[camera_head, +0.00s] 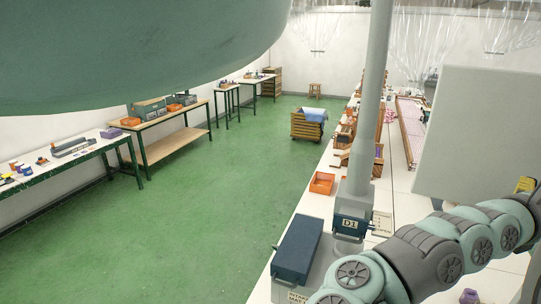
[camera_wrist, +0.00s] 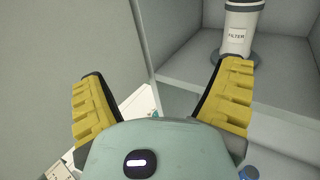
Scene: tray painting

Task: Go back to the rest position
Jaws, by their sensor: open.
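My gripper (camera_wrist: 163,70) shows in the wrist view with its two yellow-padded fingers spread wide. Nothing is between the fingers. A white cylinder labelled FILTER (camera_wrist: 237,30) stands on a grey shelf beyond the right finger, apart from it. In the camera_head view my teal and grey arm runs along the lower right. A small yellow part shows at the right edge there, and I cannot tell whether it is a finger. A pale panel hides part of that side.
A white bench (camera_head: 309,205) runs along the right, with a dark blue box (camera_head: 297,250), an orange bin (camera_head: 321,183) and a grey post (camera_head: 371,100). A cart (camera_head: 307,127) stands at the back. Worktables line the left wall.

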